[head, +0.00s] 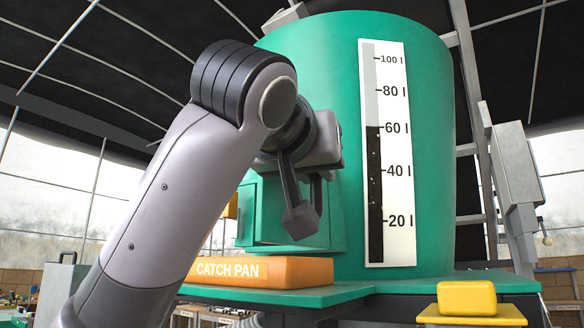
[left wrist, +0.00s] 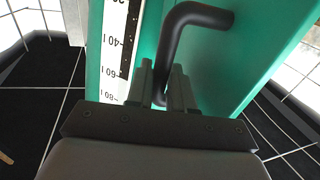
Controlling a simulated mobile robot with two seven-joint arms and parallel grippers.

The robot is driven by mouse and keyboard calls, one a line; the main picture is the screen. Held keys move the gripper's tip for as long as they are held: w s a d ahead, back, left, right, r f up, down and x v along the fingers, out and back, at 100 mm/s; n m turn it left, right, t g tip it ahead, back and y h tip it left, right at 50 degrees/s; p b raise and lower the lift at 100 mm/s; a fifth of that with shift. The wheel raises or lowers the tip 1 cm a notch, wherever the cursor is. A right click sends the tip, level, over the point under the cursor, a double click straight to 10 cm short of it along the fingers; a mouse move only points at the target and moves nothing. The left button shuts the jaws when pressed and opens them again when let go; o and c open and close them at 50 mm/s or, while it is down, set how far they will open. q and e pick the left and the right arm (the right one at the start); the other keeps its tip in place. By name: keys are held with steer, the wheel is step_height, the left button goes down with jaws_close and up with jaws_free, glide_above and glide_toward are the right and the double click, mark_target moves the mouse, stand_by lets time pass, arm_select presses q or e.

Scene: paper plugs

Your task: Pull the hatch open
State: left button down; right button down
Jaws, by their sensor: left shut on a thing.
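The hatch is on the lower front of the large green tank (head: 350,90), left of the level gauge. In the head view its green boxy surround (head: 262,215) shows behind my arm, and much of the hatch front is hidden. In the left wrist view the green hatch panel (left wrist: 250,50) carries a bent black handle (left wrist: 195,17). My left gripper (head: 301,218) is at the hatch. In the left wrist view its fingers (left wrist: 163,85) are shut on the handle's bar. I cannot tell how far the hatch stands open. My right gripper is not in view.
An orange catch pan (head: 290,271) sits on the green ledge just below the hatch. The white level gauge (head: 388,150) is right of my gripper. A yellow block (head: 467,298) stands at the front right. A grey metal frame (head: 515,165) rises right of the tank.

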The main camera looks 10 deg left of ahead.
arm_select(q)
steer(key=shift+w+d+n+y, duration=0.2)
steer(key=shift+d+n+y, duration=0.5)
steer(key=shift+d+y, duration=0.55)
steer(key=shift+d, duration=0.2)
steer(key=c, duration=1.1)
jaws_free()
steer(key=shift+c, duration=0.2)
steer(key=shift+s, duration=0.1)
steer(key=s+b, duration=0.2)
steer(key=s, duration=0.5)
